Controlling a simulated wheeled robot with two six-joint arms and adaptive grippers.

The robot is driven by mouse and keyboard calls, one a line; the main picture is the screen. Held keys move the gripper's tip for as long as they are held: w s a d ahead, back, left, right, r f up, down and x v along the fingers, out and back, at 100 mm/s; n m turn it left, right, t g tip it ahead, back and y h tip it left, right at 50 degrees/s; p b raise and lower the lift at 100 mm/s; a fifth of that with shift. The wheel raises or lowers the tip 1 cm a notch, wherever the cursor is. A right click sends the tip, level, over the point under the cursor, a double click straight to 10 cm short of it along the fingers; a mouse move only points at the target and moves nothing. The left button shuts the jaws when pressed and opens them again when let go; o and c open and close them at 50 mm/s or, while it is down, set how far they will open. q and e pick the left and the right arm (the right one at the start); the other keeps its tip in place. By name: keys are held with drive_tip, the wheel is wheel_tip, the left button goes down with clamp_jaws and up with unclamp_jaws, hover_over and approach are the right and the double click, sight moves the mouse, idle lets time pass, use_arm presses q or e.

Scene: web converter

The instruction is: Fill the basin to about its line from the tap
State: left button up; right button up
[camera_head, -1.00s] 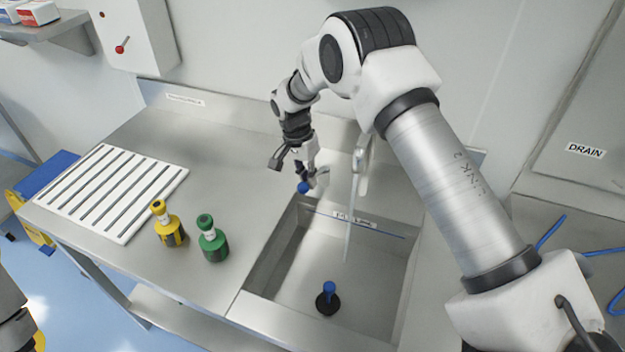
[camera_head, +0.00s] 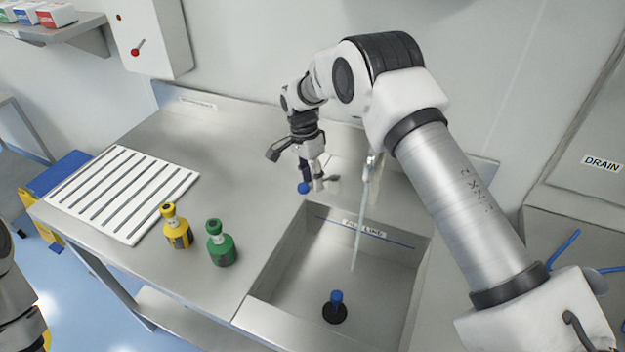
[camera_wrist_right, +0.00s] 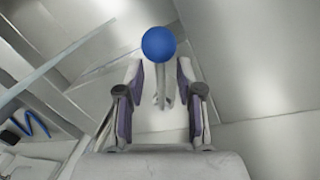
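The tap's blue knob (camera_head: 304,188) is at the left of the tap, behind the basin. My right gripper (camera_head: 312,180) is at this knob. In the right wrist view the blue knob (camera_wrist_right: 158,44) and its stem show between and beyond the two parted fingers, with gaps at both sides. A pale, thin stream (camera_head: 359,225) hangs from the tap spout (camera_head: 372,168) into the steel basin (camera_head: 290,280). A blue line and a label (camera_head: 364,229) mark its back wall. A black plug with a blue top (camera_head: 335,308) stands on the basin floor. The water level is not clear.
A yellow bottle (camera_head: 177,228) and a green bottle (camera_head: 220,245) stand on the counter left of the basin. A white slotted rack (camera_head: 122,190) lies farther left. Part of my left arm shows at the left edge. The counter behind the bottles is clear.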

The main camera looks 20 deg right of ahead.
wheel_tip(320, 180, up, 11)
drive_tip(key=w, duration=0.2)
drive_tip(key=shift+a, duration=0.15)
drive_tip(key=shift+w, duration=0.1)
